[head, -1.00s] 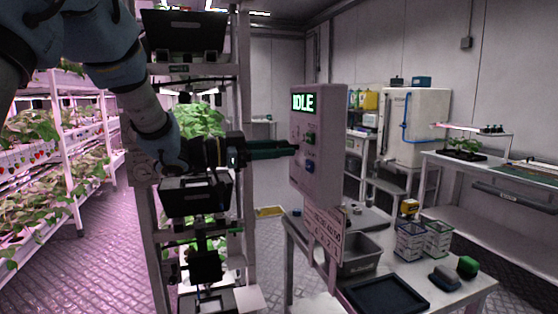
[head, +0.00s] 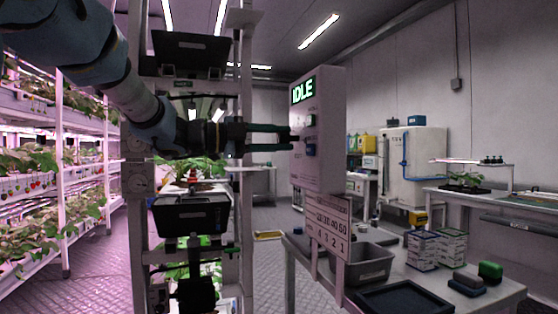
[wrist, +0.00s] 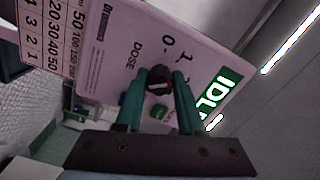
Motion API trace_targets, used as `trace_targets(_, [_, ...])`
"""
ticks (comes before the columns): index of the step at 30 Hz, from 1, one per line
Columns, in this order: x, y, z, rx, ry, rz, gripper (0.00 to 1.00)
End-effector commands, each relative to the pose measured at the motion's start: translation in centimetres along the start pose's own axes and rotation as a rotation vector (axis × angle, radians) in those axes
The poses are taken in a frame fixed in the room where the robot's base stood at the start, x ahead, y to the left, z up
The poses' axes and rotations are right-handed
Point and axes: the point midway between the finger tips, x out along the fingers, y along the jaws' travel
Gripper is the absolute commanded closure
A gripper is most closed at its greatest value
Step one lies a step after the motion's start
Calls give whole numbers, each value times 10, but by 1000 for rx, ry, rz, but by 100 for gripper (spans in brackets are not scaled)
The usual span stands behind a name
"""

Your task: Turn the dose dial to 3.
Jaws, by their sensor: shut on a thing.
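The dose dial (wrist: 158,80) is a dark round knob on the white control box (head: 319,150), beside the printed word DOSE. The figures 0 and 1 show near it; the rest of its scale is hidden by my fingers. My gripper (wrist: 158,84) is shut on the dial, one green finger on each side. In the head view my gripper (head: 291,138) reaches the box's front face from the left. The dial's pointer setting cannot be read. The lit green display (head: 303,91) at the top of the box reads IDLE.
A card with printed numbers (head: 328,228) hangs below the box. A table (head: 437,302) behind it holds a grey bin (head: 366,265), berry cartons (head: 437,250) and a dark tray. A plant rack stands under my arm at the left.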

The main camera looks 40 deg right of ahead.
Motion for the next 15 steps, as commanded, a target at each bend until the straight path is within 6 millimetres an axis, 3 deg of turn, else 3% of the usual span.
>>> trace_targets(1, [0, 8, 2, 47, 1, 0, 100])
trace_targets(15, [0, 8, 3, 492, 1, 1, 100])
